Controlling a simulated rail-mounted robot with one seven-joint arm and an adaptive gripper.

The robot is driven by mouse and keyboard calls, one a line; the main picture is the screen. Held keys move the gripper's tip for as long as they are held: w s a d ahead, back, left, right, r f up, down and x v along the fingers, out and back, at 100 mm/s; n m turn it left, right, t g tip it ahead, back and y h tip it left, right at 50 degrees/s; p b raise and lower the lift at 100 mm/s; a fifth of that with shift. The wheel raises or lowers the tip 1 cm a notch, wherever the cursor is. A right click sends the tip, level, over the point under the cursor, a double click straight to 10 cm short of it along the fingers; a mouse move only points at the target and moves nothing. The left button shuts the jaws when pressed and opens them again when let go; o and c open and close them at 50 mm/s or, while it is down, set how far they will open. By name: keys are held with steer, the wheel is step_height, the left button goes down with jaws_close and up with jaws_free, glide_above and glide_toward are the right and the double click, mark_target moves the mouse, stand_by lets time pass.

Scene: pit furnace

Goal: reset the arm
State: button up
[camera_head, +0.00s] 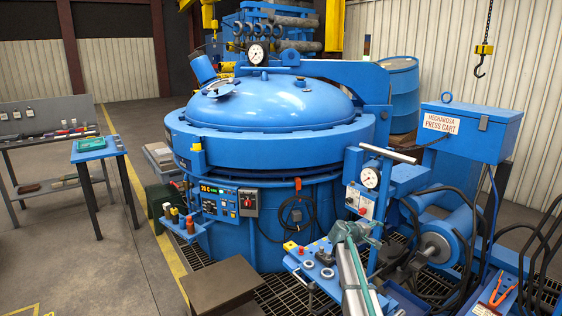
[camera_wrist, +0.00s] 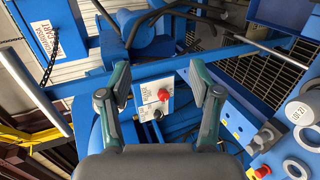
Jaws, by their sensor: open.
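My gripper (camera_head: 356,230) is at the lower right in the head view, in front of the press cart's blue frame and above its small tool shelf (camera_head: 318,270). It also shows in the wrist view (camera_wrist: 158,75), with its two teal fingers spread apart and nothing between them. Beyond the fingers is a white control box with a red button (camera_wrist: 163,95), on the blue frame. In the head view this control box (camera_head: 361,201) sits just above my gripper. I cannot tell whether the gripper touches anything.
The blue pit furnace (camera_head: 270,105) with its domed lid stands in the middle. The press cart's blue box (camera_head: 468,130), hoses and cylinder (camera_head: 437,245) crowd the right. A chain hook (camera_head: 480,65) hangs above.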

steer(key=s+a+f+m+g+y, duration=0.2)
steer(key=s+a+f+g+y, duration=0.15)
steer(key=s+f, duration=0.95)
steer(key=s+a+f+m+g+y, duration=0.15)
steer(key=s+a+f+y, duration=0.35)
steer(key=s, duration=0.6)
steer(key=s+a+f+m+g, duration=0.1)
steer(key=s+a+f+m, duration=0.15)
steer(key=s+a, duration=0.6)
steer(key=s+a+f+m+g+y, duration=0.1)
steer(key=s+a+f+y, duration=0.3)
steer(key=s, duration=0.9)
steer(key=s+f+g+b, duration=1.1)
steer(key=s+f+b, duration=1.1)
steer(key=s+f, duration=1.4)
steer(key=w+r+t+p, duration=0.1)
steer(key=w+r+p, duration=0.2)
steer(key=r+p, duration=0.5)
steer(key=w+r+t+p, duration=0.2)
steer(key=r+p, duration=0.6)
steer(key=p, duration=0.5)
steer(key=shift+w+t+h, duration=0.3)
steer(key=shift+w+h, duration=0.15)
steer(key=shift+w, duration=0.15)
